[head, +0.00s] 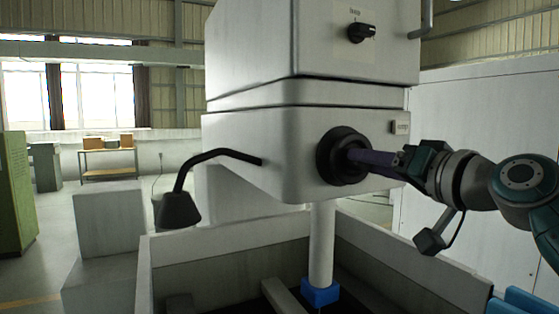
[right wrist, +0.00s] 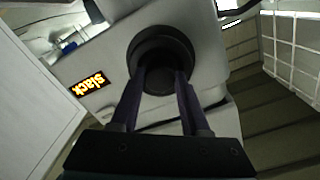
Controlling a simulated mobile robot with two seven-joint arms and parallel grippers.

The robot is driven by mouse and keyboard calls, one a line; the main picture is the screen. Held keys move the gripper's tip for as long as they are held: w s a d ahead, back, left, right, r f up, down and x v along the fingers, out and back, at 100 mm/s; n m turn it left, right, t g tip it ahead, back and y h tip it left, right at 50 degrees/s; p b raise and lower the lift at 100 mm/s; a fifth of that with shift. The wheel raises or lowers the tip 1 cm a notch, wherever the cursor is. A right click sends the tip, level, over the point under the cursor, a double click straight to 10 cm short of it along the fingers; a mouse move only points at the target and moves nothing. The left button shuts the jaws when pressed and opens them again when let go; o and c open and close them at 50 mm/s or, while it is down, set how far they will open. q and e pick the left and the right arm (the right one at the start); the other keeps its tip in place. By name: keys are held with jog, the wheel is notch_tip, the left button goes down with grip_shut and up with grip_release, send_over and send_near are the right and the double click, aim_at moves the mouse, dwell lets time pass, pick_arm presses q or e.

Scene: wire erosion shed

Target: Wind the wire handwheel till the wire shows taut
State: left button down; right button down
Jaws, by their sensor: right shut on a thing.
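The black round handwheel (head: 329,153) sits on the front right face of the white machine head (head: 240,150). My right gripper (head: 356,158) reaches in from the right, its dark fingers shut on the handwheel's hub. The right wrist view shows the same handwheel (right wrist: 143,44) with both fingers of my right gripper (right wrist: 164,76) at its middle. The wire display (right wrist: 86,83) beside it is lit and reads "slack". In the head view this display (head: 400,127) is seen too obliquely to read. My left gripper is not in view.
A black knob (head: 361,33) sits higher on the machine. A black lamp (head: 179,209) on a bent arm juts out to the left. Below, a white column with a blue end (head: 320,292) stands in an open grey tank (head: 232,236). A shelf (head: 108,159) stands far back left.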

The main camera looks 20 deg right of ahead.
jog(key=shift+c, duration=1.9)
grip_release()
jog(key=shift+s, duration=0.1)
jog(key=s+b, duration=0.3)
jog(key=s, duration=0.6)
jog(key=shift+s+d, duration=0.3)
jog(key=shift+s, duration=0.1)
